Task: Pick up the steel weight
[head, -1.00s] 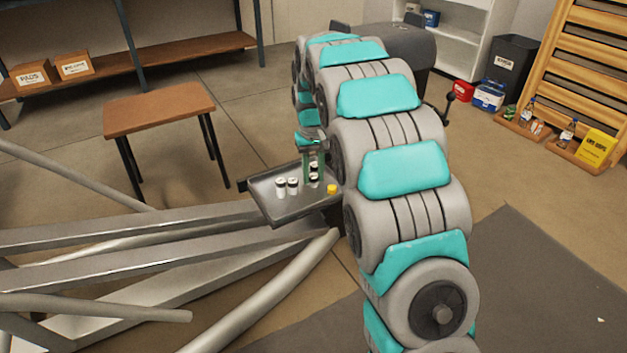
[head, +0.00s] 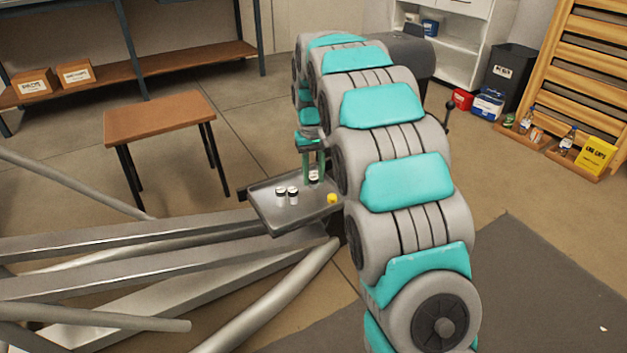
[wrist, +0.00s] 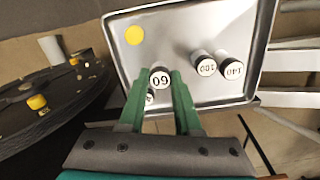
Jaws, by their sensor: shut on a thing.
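My gripper (wrist: 164,75) is shut on a steel weight (wrist: 160,78), a small cylinder with a white top that seems to read 60. Its two green fingers stand on either side of it. In the head view my gripper (head: 314,176) reaches down over the grey tray (head: 265,203). I cannot tell whether the held weight is clear of the tray. Two more weights, one marked 100 (wrist: 204,64) and one marked 140 (wrist: 231,68), stand side by side on the tray.
A yellow round piece (wrist: 134,35) lies on the tray near the held weight. A dark round base (wrist: 50,105) with a yellow knob is left of the tray in the wrist view. Long metal bars (head: 130,250) lie left of the tray. A brown table (head: 160,117) stands behind.

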